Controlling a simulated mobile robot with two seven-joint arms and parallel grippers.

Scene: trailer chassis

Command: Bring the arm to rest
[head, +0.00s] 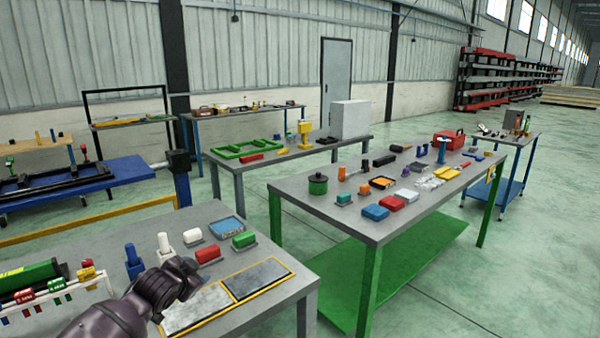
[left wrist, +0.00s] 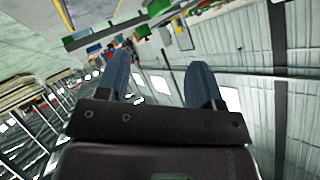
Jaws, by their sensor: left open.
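My left arm (head: 120,310) comes in from the lower left in the head view. Its dark wrist joint is above the front table (head: 275,308), and the fingers cannot be made out there. In the left wrist view my left gripper (left wrist: 159,84) has two blue fingers spread apart with nothing between them. That view is strongly tilted, with tables and small parts beyond the fingertips. My right gripper is not in view.
The front table holds a red block (head: 208,254), a green block (head: 244,240), a blue tray (head: 227,228) and a rack of coloured tags (head: 50,295) near my arm. A green-legged table (head: 330,212) with many parts stands to the right. Open floor (head: 540,260) lies beyond it.

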